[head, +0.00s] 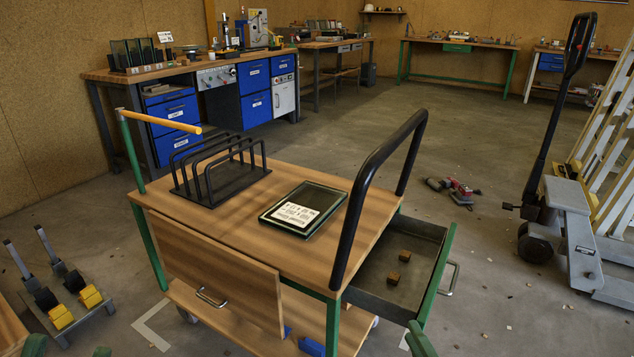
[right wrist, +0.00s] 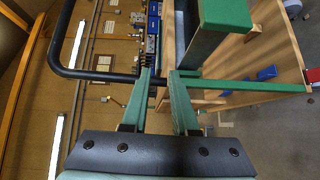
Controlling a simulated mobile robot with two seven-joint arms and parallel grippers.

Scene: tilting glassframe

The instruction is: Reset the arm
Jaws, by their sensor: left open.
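My left gripper (head: 69,350) shows only as green tips at the bottom left edge of the head view. It is open, short of the wooden cart, with nothing visible between the tips. My right gripper (right wrist: 160,74) shows in the right wrist view as two green fingers apart, with a narrow gap and no held thing visible. A green part of my right arm (head: 420,341) enters at the bottom edge of the head view, below the cart's open drawer. The cart's black handle (right wrist: 100,75) passes behind the fingers; whether they touch it I cannot tell.
The wooden cart (head: 290,185) carries a black rack (head: 222,180) and a framed glass pane (head: 303,208). Its open drawer (head: 400,270) juts right with two small wooden blocks. A pallet jack (head: 570,215) stands right. Floor between them is mostly clear.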

